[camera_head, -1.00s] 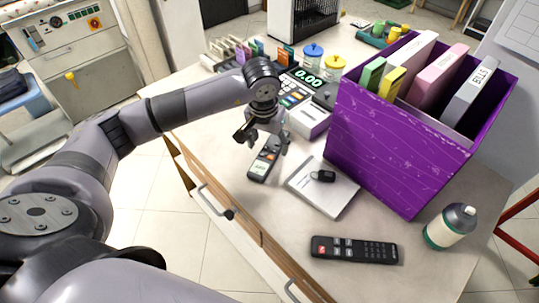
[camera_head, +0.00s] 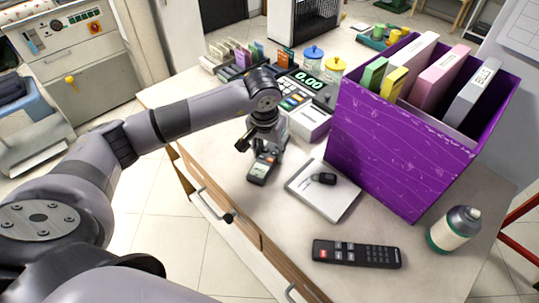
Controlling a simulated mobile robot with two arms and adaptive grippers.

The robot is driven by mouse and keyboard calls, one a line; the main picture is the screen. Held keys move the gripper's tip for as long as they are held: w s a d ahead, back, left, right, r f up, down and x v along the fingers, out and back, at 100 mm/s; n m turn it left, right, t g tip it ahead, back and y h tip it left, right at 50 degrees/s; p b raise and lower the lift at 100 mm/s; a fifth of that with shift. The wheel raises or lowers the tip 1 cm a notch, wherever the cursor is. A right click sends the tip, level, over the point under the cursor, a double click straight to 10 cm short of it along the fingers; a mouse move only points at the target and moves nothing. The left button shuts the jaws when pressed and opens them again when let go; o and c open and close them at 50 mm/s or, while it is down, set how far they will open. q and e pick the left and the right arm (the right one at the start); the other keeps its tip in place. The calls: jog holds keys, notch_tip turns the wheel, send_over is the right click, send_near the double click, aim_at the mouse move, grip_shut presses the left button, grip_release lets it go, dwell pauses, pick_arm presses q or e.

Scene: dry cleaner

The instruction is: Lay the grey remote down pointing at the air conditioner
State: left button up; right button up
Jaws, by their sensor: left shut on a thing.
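The grey remote (camera_head: 261,170) has a pale screen, and its near end shows below my left gripper (camera_head: 260,149). My left gripper is shut on it, over the left part of the counter, close to the wooden front edge. The fingers hide its far end. I cannot tell whether the remote touches the counter top. I cannot make out an air conditioner for certain in this view. My right gripper is not in view.
A black remote (camera_head: 356,254) lies at the front of the counter (camera_head: 290,225).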

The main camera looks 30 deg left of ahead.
pick_arm(q)
jog(key=c, duration=0.5)
jog(key=shift+r, duration=0.1)
